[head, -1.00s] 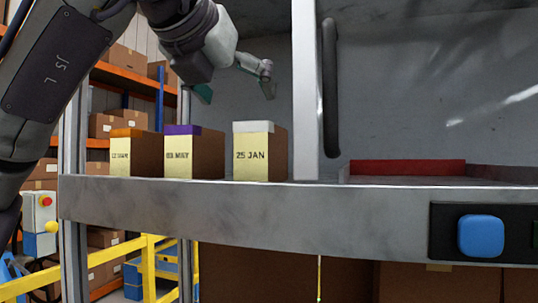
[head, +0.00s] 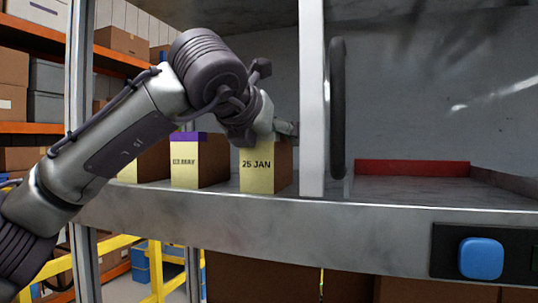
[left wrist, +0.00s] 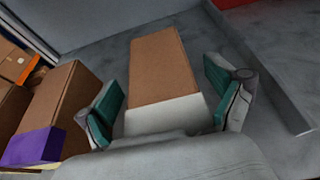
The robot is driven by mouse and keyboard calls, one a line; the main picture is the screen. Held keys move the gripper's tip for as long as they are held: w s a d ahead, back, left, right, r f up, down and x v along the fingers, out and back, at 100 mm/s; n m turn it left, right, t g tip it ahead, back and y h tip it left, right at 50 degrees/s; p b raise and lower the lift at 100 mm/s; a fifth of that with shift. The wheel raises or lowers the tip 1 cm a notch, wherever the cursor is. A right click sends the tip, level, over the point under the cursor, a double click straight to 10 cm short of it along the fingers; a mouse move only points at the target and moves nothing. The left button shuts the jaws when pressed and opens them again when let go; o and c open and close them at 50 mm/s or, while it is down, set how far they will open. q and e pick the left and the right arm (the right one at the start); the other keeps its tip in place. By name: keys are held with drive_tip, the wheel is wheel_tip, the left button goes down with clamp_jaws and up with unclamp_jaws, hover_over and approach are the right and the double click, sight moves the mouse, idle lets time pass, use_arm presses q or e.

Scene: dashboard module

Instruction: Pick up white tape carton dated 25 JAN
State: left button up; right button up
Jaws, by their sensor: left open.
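The carton labelled 25 JAN (head: 257,174) stands upright on the grey shelf, its top hidden by my left gripper (head: 284,130) in the head view. In the left wrist view the same carton (left wrist: 163,70) shows its brown side and white tape band. My left gripper (left wrist: 164,104) is open there, with one teal-padded finger on each side of the carton. Gaps show between both pads and the carton. My right gripper is not in view.
A purple-tape carton (head: 196,170) stands just left; it also shows in the left wrist view (left wrist: 36,143). Another carton (head: 152,168) further left is partly hidden by my arm. A metal post (head: 312,100) and dark vertical handle (head: 338,110) stand close on the right.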

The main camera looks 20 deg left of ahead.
use_arm(q)
drive_tip(key=shift+s, duration=0.15)
drive_tip(key=shift+c, duration=0.4)
drive_tip(key=c, duration=0.3)
drive_tip(key=shift+r, duration=0.1)
drive_tip(key=c, duration=1.1)
